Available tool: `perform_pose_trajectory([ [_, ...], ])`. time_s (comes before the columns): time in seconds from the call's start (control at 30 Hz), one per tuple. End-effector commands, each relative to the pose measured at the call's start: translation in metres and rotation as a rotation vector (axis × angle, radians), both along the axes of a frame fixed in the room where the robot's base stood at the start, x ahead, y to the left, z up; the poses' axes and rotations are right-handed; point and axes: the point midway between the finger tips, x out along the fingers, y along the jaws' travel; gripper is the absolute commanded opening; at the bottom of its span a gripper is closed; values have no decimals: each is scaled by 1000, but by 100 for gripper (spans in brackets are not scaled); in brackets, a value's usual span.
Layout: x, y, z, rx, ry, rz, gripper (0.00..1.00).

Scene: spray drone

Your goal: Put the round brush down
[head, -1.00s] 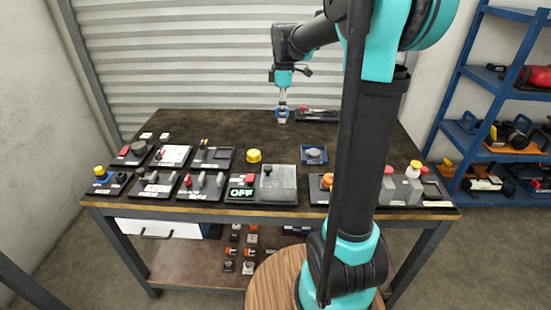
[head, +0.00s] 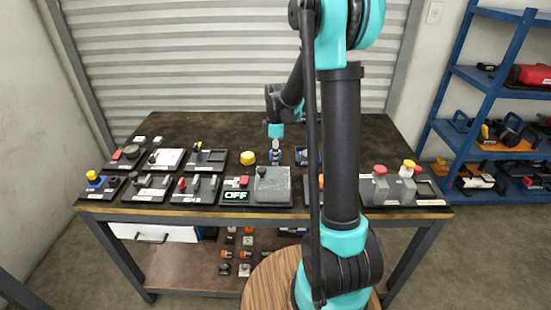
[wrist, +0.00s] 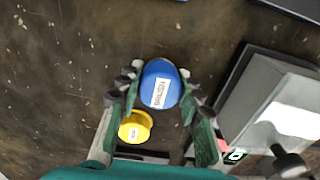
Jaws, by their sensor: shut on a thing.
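The round brush (wrist: 161,83) shows in the wrist view as a blue rounded body with a white label reading BRUSH. It sits between the two fingers of my gripper (wrist: 158,92), which are shut on it. In the head view my gripper (head: 275,148) points down over the dark tabletop (head: 225,125), just right of a yellow round object (head: 248,157). The brush is small there, and I cannot tell whether it touches the table. Its underside is hidden in the wrist view.
The yellow object stands close by, left of and below the brush in the wrist view (wrist: 135,127). A grey box (head: 273,184) with a black knob stands in front. The tabletop behind is mostly clear.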

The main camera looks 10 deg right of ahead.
Motion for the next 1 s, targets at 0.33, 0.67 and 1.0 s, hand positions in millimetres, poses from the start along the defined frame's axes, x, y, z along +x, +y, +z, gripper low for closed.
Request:
perform_pose_trajectory([
  [0.33, 0, 0, -14, 0, 0, 0, 4],
  [0.67, 0, 0, -17, 0, 0, 0, 54],
  [1.0, 0, 0, -15, 0, 0, 0, 56],
])
